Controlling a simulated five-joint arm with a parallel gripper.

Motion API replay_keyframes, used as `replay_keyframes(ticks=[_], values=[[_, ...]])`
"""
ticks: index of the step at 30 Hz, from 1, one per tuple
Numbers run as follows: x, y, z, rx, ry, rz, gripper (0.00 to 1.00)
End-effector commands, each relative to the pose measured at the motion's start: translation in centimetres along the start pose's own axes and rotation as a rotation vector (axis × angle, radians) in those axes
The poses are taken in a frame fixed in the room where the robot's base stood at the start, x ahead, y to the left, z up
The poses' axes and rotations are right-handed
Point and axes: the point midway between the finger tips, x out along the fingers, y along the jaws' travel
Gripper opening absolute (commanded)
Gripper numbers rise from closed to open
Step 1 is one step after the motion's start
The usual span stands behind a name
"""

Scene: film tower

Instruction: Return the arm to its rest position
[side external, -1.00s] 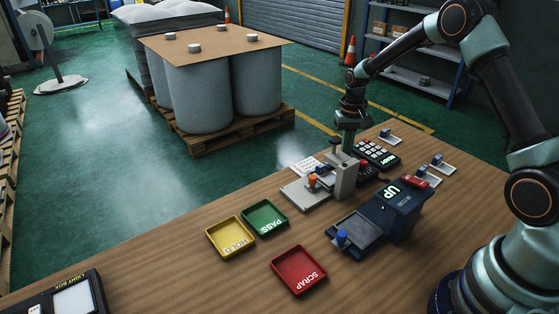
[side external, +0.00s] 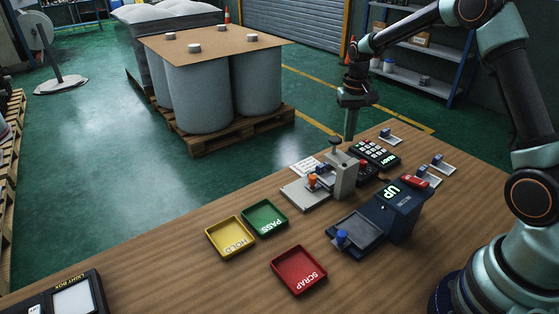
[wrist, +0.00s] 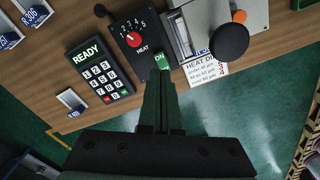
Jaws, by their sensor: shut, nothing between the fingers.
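My gripper (side external: 349,136) is shut and empty, pointing down above the far edge of the wooden table (side external: 160,254) in the side view. It hangs beside the grey press-like device (side external: 344,176) with a dark round knob (side external: 335,142) on top. In the wrist view the closed fingers (wrist: 160,82) reach toward a green ON switch (wrist: 161,61) on the heat dial box (wrist: 138,33). Whether they touch the switch cannot be told from that view; in the side view the fingers are raised above the devices.
A keypad (wrist: 100,72) reads READY. A dark blue box (side external: 400,213) marked UP stands nearer. Yellow HOLD (side external: 211,237), green PASS (side external: 248,213) and red SCRAP (side external: 275,262) trays lie left. Small labelled holders (side external: 441,166) sit at the right. Wrapped rolls on a pallet (side external: 240,131) stand beyond the table.

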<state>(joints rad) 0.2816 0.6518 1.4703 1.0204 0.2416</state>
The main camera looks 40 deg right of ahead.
Motion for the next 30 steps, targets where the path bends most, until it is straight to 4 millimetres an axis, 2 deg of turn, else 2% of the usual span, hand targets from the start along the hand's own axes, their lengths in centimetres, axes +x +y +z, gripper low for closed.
replay_keyframes(ticks=[13,16,20,23,30], values=[[-0.7,0.0,0.0,-0.001,0.002,-0.001,0.0],[-1.6,-0.3,0.3,-0.013,0.015,-0.004,0.0],[-4.3,-1.1,1.7,-0.055,0.056,-0.014,0.0],[-7.0,-1.8,3.5,-0.104,0.101,-0.025,0.0],[-11.9,-3.0,8.8,-0.223,0.208,-0.053,0.0]])
